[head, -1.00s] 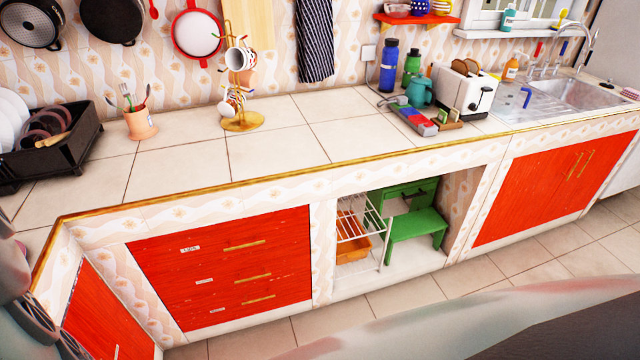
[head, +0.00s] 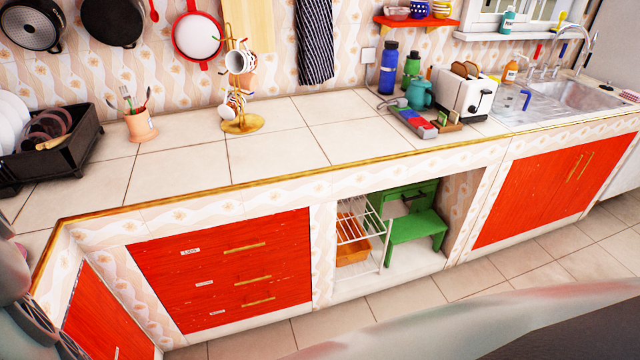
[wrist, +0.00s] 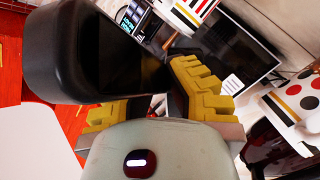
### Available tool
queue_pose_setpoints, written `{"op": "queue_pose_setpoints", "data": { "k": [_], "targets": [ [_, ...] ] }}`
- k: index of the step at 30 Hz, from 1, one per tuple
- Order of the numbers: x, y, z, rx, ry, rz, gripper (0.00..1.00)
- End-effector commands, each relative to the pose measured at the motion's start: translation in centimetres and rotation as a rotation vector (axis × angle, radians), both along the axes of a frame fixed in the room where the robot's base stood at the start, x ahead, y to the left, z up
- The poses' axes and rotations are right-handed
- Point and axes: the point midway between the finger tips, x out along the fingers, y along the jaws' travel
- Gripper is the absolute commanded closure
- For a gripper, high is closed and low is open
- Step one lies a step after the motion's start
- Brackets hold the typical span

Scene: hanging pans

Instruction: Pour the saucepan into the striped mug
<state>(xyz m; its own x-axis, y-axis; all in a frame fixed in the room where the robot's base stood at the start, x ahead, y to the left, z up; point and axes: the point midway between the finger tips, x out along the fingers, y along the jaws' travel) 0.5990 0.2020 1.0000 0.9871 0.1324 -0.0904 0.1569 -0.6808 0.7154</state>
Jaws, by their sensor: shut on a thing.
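In the wrist view my gripper (wrist: 155,103), with yellow ridged finger pads, is shut on a black handle (wrist: 65,50). The handle's rounded end reaches to the upper left. I take it for the saucepan's handle; the pan's bowl and its contents cannot be made out. My gripper is not in the head view. A white thing with red, yellow and black stripes (wrist: 190,14) shows at the top of the wrist view; I cannot tell whether it is the striped mug. In the head view patterned mugs (head: 238,61) hang on a gold mug tree (head: 243,124); none is clearly striped.
A black dish rack (head: 75,150) and a utensil pot (head: 140,127) stand left on the tiled counter (head: 290,135). Bottles (head: 388,70) and a toaster (head: 467,95) stand right. Pans (head: 197,37) hang on the wall. The counter's middle is clear.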

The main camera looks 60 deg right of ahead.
Motion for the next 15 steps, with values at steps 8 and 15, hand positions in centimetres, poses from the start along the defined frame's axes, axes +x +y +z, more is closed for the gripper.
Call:
{"op": "queue_pose_setpoints", "data": {
  "k": [8, 15],
  "targets": [
    [0.03, 0.03, 0.19, 0.017, 0.002, 0.001, 1.0],
    [0.03, 0.04, 0.17, 0.027, 0.006, 0.002, 1.0]
  ]
}}
